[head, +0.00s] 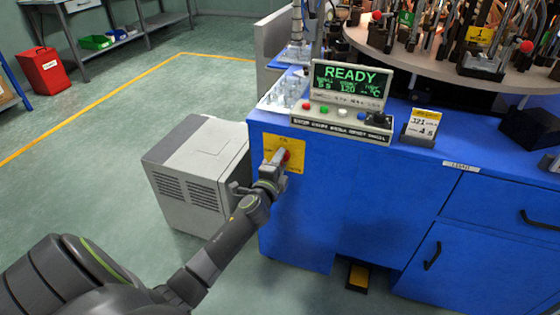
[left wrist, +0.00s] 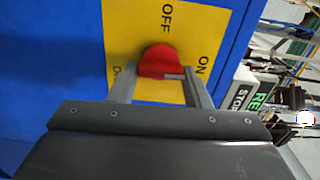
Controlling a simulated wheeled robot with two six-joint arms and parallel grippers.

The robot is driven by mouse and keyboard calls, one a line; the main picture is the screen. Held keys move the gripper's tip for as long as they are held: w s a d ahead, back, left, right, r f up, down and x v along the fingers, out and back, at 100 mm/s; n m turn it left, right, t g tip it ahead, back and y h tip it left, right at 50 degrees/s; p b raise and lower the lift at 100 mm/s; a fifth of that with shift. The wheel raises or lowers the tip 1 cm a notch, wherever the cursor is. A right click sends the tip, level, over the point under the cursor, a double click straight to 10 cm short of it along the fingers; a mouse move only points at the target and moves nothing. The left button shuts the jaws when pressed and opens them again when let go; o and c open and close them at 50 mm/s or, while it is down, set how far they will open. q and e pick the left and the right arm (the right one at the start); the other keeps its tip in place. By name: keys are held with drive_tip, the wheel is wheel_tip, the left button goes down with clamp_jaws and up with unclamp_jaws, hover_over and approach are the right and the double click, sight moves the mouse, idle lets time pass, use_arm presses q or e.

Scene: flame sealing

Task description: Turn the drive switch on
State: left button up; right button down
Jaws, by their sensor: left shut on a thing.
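The drive switch is a red rotary knob (left wrist: 160,61) on a yellow plate (left wrist: 118,30) fixed to the blue cabinet. OFF and ON are printed on the plate in the left wrist view. In the head view the knob (head: 287,155) is partly hidden by my left gripper (head: 280,158). My left gripper (left wrist: 160,90) is shut on the knob, with a finger on either side of it. Which mark the knob points at I cannot tell. My right gripper is not in view.
A display reading READY (head: 348,82) and a button panel (head: 340,122) stand on the blue cabinet (head: 380,195). A grey box unit (head: 195,165) stands on the floor beside it. A round carousel (head: 440,62) is at the upper right.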

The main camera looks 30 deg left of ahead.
use_arm(q)
drive_tip(key=shift+f+m, duration=0.1)
drive_tip(key=shift+m, duration=0.2)
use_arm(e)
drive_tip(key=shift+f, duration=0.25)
use_arm(q)
drive_tip(key=o, duration=1)
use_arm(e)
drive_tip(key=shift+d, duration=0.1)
use_arm(q)
drive_tip(key=shift+p+v, duration=0.35)
drive_tip(key=shift+v, duration=8.4)
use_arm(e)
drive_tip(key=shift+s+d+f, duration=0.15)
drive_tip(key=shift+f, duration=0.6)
use_arm(q)
drive_tip(key=shift+a, duration=0.1)
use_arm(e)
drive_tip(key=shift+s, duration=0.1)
